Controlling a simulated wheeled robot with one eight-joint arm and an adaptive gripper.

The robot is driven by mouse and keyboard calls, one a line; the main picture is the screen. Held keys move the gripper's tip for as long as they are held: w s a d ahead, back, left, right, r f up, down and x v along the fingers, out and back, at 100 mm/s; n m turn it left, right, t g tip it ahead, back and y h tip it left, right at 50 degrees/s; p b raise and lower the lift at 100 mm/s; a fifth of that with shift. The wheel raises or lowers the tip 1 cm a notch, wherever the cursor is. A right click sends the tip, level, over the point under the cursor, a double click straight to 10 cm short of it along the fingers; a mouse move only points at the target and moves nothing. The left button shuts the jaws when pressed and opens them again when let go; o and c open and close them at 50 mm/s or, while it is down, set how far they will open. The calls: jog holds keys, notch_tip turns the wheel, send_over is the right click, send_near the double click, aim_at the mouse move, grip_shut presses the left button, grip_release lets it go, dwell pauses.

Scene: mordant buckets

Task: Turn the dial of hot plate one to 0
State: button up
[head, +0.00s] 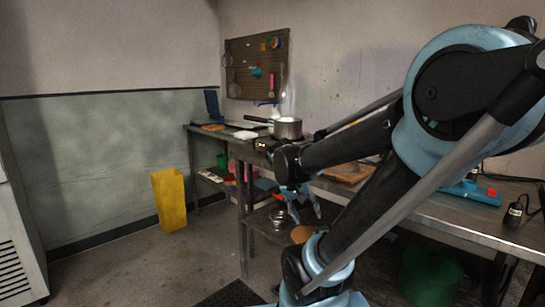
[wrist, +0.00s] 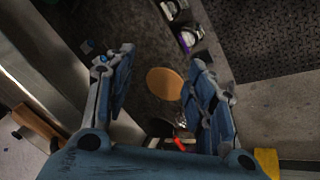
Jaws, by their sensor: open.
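In the head view, a metal pot (head: 288,129) stands on the bench, above a dark box (head: 263,145) with small light marks on its front. This looks like a hot plate, partly hidden by my arm. Its dial and any numbers are too small to make out. My gripper (head: 304,208) hangs in front of the bench, below the level of its top, apart from the pot and the box. In the wrist view, my gripper (wrist: 164,62) has its two blue fingers spread, with nothing held between them. No dial can be made out in the wrist view.
The metal bench (head: 425,205) runs along the wall, with a lower shelf holding several items. A yellow bin (head: 168,199) stands on the floor at left. A pegboard (head: 257,64) hangs behind. A round brown disc (wrist: 165,84) lies below my gripper. The floor at left is open.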

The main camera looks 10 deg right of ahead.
jog(key=w+a+r+m+t+h, duration=0.2)
jog(key=w+r+h, duration=0.15)
jog(key=w, duration=0.45)
jog(key=w+a+r+m+t+h, duration=0.1)
jog(key=w+a+r+m+h, duration=0.2)
jog(key=w, duration=0.6)
jog(key=w+a+r+m+t+h, duration=0.2)
jog(key=w+a+t, duration=0.15)
jog(key=a, duration=0.35)
jog(key=w+a+r+m+t+h, duration=0.1)
jog(key=w+a+r+t+h, duration=0.1)
jog(key=w+a, duration=0.35)
jog(key=shift+y, duration=0.25)
jog(key=x, duration=1.4)
jog(key=shift+w+d, duration=0.2)
jog(key=shift+d, duration=0.15)
jog(key=c, duration=1.1)
